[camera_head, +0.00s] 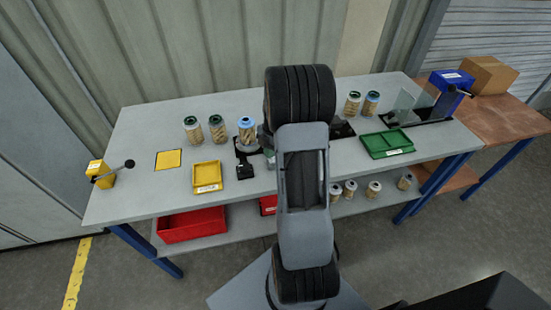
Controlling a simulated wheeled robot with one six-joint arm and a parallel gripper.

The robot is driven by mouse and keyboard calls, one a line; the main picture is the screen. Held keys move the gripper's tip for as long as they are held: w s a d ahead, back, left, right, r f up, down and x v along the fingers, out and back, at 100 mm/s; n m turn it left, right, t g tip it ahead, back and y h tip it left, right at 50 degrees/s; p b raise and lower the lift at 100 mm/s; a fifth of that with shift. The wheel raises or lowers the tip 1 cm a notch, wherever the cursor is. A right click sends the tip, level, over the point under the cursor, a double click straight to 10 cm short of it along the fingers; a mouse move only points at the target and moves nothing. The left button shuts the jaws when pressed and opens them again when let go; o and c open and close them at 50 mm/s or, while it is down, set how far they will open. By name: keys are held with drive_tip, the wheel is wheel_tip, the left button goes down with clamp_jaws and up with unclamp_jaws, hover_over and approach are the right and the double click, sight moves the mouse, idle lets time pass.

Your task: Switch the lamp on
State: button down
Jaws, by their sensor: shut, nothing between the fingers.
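I cannot make out a lamp for certain. A yellow box (100,174) with a black-knobbed lever (128,164) stands at the left end of the grey workbench (135,130). A blue box (450,90) with a similar dark lever stands at the right end. Whether either one is a switch for a lamp does not show. My arm rises through the middle of the picture and covers the centre of the bench. My gripper is hidden behind the arm, and I cannot see its fingers.
Jars with filter cartridges (217,130) stand left and right of my arm. A yellow tray (207,177), a yellow square (168,159), a green tray (387,143) and a black fixture with clear panels (413,112) are on the bench. A red bin (191,225) sits below. A cardboard box (488,75) is at right.

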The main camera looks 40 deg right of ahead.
drive_tip(key=shift+f+b, duration=0.95)
drive_tip(key=shift+f, duration=0.15)
drive_tip(key=shift+r, duration=0.15)
idle(0.4)
drive_tip(key=shift+r, duration=0.25)
drive_tip(key=shift+r+p, duration=2.15)
drive_tip(key=shift+r, duration=1)
